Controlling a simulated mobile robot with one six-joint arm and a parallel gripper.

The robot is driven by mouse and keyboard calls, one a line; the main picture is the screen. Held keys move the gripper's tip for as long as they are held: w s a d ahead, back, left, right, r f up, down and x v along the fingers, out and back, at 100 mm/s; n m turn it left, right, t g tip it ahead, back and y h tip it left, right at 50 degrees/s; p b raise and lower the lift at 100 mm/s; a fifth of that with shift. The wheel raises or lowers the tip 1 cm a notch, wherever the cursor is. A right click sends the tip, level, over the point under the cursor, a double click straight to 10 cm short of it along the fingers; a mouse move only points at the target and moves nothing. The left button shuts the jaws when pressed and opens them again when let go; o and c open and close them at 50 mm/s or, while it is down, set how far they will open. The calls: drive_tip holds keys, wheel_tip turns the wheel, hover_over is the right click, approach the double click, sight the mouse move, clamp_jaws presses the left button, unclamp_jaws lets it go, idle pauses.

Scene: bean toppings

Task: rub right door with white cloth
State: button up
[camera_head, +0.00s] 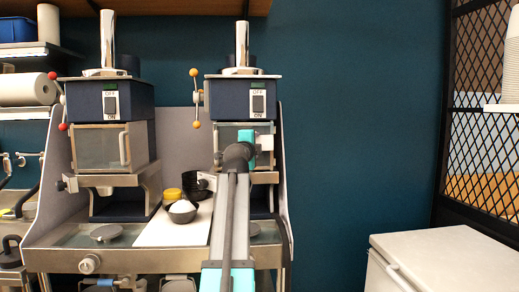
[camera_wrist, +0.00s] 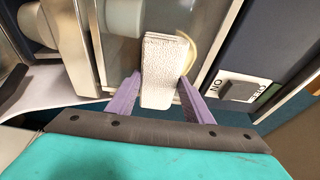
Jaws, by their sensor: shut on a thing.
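In the wrist view, my gripper (camera_wrist: 159,78) has its two purple fingers on either side of a folded white cloth (camera_wrist: 165,62) and is shut on it. The cloth lies in front of the glass right door (camera_wrist: 118,58), near its curved pale handle (camera_wrist: 190,42). I cannot tell for certain whether it touches the glass. In the head view, the right door (camera_head: 228,134) is closed below the right machine's switch box, and my arm hides much of it. A small white patch beside my wrist may be the cloth or the handle.
A left machine (camera_head: 112,100) has a similar door. A white board (camera_head: 160,232) bears a black bowl of white stuff (camera_head: 182,211), a yellow-topped jar (camera_head: 172,194) and a dark cup. A white chest (camera_head: 445,255) and black mesh (camera_head: 480,130) stand right. The blue wall area between is clear.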

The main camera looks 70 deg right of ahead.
drive_tip(key=shift+w, duration=0.4)
drive_tip(key=shift+w+a+b, duration=0.4)
drive_tip(key=shift+w+b, duration=0.35)
drive_tip(key=shift+w, duration=0.05)
drive_tip(key=shift+w+a+b, duration=0.35)
drive_tip(key=shift+w+b, duration=0.4)
drive_tip(key=shift+w, duration=0.05)
drive_tip(key=w+b, duration=0.1)
drive_tip(key=w+a+b, duration=0.1)
drive_tip(key=w, duration=0.1)
drive_tip(key=shift+a+b, duration=0.2)
drive_tip(key=shift+b, duration=0.15)
drive_tip(key=shift+w+d+r, duration=0.1)
drive_tip(key=shift+r, duration=0.85)
